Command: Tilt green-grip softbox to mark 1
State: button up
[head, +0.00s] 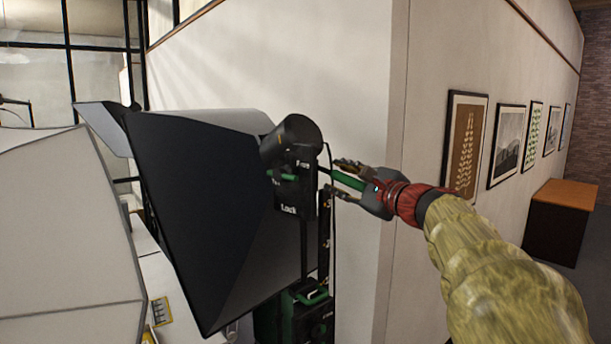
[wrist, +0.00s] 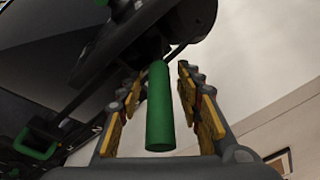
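The softbox (head: 190,190) is a large black hood on a dark stand and faces left in the head view. Its green grip (head: 347,181) is a rod sticking out to the right of the tilt head (head: 297,185). A small green lever (head: 289,178) sits on that head between the labels "Free" and "Lock". My gripper (head: 345,178) is at the grip. In the wrist view the green grip (wrist: 160,110) lies between my open fingers (wrist: 163,95), with a visible gap on each side. I cannot make out mark 1.
A pale softbox (head: 65,225) fills the lower left. A lower clamp (head: 307,312) with another green lever is on the stand. A white wall corner (head: 385,150) is close behind my gripper. Framed pictures (head: 465,145) and a brown cabinet (head: 560,220) are at the right.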

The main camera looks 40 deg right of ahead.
jog(key=shift+w, duration=0.4)
jog(key=shift+c, duration=0.3)
grip_shut()
dwell(0.5)
